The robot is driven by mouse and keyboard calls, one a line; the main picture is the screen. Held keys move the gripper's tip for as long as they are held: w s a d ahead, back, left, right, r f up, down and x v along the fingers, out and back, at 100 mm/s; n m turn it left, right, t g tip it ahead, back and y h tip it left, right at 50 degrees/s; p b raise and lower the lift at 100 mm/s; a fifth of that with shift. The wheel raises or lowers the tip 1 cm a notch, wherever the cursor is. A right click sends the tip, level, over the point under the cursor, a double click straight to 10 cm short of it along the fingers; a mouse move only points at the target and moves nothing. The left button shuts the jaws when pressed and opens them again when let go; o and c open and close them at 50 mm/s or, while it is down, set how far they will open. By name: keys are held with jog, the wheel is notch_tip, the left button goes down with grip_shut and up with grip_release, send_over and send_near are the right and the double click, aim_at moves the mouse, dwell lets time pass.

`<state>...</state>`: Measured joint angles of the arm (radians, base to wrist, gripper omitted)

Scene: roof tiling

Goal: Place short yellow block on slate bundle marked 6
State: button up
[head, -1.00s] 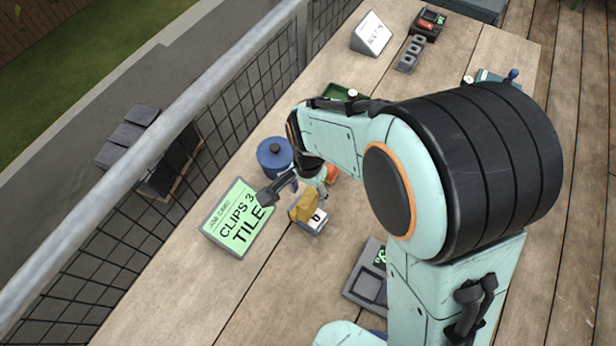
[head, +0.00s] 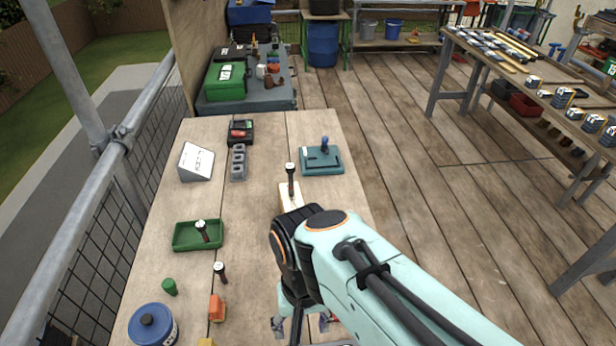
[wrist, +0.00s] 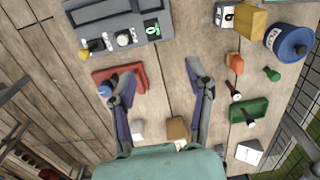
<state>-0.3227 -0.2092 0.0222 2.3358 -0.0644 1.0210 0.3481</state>
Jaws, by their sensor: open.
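The short yellow block (wrist: 250,20) is at the top right of the wrist view. It appears to rest on the slate bundle marked 6 (wrist: 226,15), whose white label shows beside it. In the head view only a sliver of the yellow block (head: 206,342) shows at the bottom edge, and the bundle is out of frame. My gripper (wrist: 160,80) is open and empty, with its two fingers spread above the bench, well to one side of the block. It also shows in the head view (head: 300,322), partly cut off below.
A blue pot (head: 152,325), an orange piece (head: 217,308), a green cylinder (head: 169,287) and a green tray (head: 185,237) stand along the bench's left side. Bare bench shows between the fingers.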

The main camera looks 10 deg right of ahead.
jog(key=s+d, duration=0.6)
jog(key=s, duration=0.1)
jog(key=shift+d+r+n, duration=0.2)
jog(key=shift+d+n, duration=0.05)
jog(key=shift+n, duration=0.05)
